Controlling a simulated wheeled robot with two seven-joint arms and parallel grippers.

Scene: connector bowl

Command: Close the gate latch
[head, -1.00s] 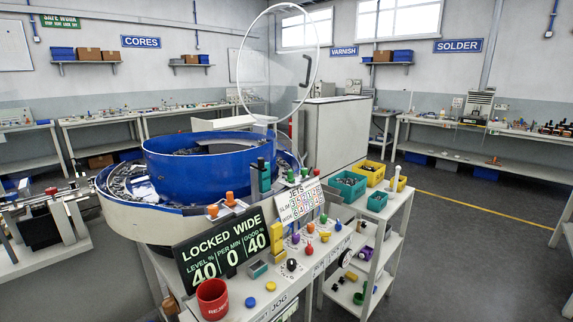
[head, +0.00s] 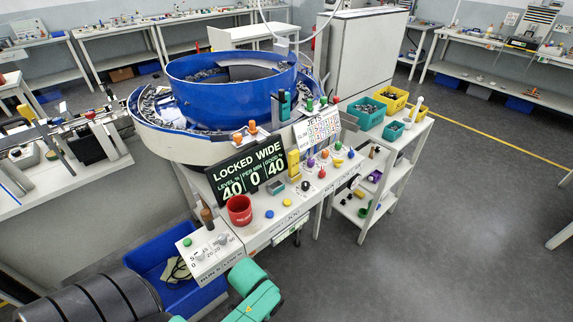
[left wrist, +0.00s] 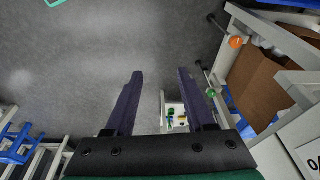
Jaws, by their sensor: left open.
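The blue feeder bowl (head: 225,88) stands on the machine in the head view, with parts in its outer track. Orange knobs (head: 245,132) and a teal block (head: 284,106) sit at its front edge. I cannot tell which piece is the gate latch. A dark sign (head: 246,170) in front reads "LOCKED WIDE". My left arm, black and green, enters at the bottom of the head view, well in front of the bowl. My left gripper (left wrist: 160,98) shows in the left wrist view, open and empty above the floor. My right gripper is not in view.
A red cup (head: 239,210), a control panel (head: 212,252) and colored buttons line the machine's front. A blue crate (head: 180,268) stands below, near my left arm. Teal and yellow bins (head: 390,99) are at the right. Grey floor (head: 430,230) is free at the right.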

